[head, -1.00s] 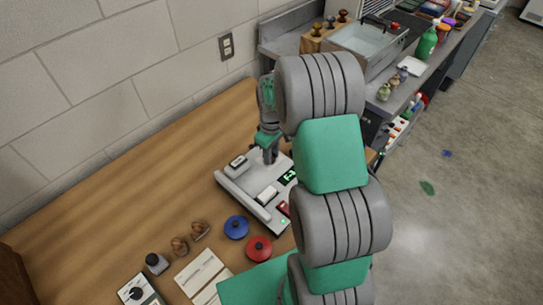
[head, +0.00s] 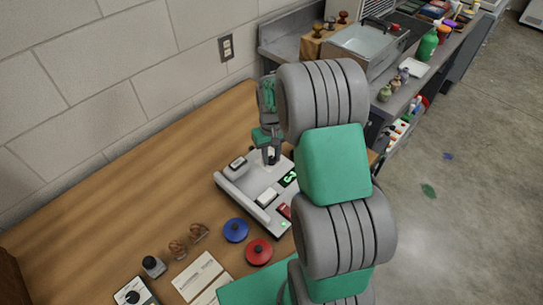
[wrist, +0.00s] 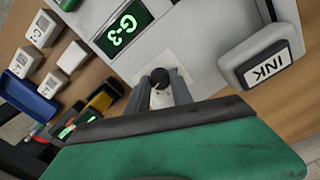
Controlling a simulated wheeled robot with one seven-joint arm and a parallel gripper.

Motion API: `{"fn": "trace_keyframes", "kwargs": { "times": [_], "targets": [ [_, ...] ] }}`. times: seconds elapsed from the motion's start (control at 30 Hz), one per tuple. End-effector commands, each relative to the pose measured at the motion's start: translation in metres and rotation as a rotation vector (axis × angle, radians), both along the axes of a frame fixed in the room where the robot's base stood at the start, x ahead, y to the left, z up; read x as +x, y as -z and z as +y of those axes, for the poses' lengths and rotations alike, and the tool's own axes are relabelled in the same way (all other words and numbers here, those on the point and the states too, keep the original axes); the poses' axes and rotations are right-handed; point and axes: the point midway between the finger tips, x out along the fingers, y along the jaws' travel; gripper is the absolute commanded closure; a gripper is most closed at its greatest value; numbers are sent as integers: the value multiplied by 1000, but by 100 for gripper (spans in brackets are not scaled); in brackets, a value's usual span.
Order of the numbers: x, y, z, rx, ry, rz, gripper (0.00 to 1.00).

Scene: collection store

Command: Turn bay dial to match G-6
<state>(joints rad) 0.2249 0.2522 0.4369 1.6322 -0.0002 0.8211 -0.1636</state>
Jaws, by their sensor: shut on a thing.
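The pale grey bay device (head: 232,188) stands on the wooden bench. The bay dial is a small dark knob (wrist: 160,73) on a light square plate in the wrist view. My gripper (wrist: 162,83) is shut on it, with one finger on either side. In the head view my gripper (head: 268,158) points down at the back of the device and mostly hides the dial. The lit green display (wrist: 123,27) beside the dial reads G-3 in the wrist view. It also shows in the head view (head: 289,179), too small to read surely.
A grey block marked INK (wrist: 262,62) sits close right of the dial in the wrist view. Small white labelled blocks (wrist: 42,30) and a blue tray (wrist: 27,97) lie left. A blue lid (head: 235,230) and red lid (head: 258,252) lie before the device.

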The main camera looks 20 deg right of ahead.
Motion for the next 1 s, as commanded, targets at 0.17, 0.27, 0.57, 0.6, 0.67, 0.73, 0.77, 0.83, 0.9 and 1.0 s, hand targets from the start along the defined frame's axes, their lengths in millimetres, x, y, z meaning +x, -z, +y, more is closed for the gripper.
{"fn": "trace_keyframes", "kwargs": {
  "times": [0.17,0.27,0.57,0.6,0.67,0.73,0.77,0.83,0.9,1.0],
  "targets": [
    [1,-1,-1,-1,4,-3,100],
    [1,-1,-1,-1,3,-3,100],
    [1,-1,0,-1,2,-2,53],
    [1,-1,0,-1,2,-2,51],
    [0,0,0,-1,2,-2,51],
    [0,0,0,0,2,-1,51],
    [0,0,0,0,1,-1,51],
    [0,-1,0,0,1,-2,51],
    [1,-6,0,-1,1,-3,51],
    [2,-23,-1,-1,1,-7,51]
  ]
}}
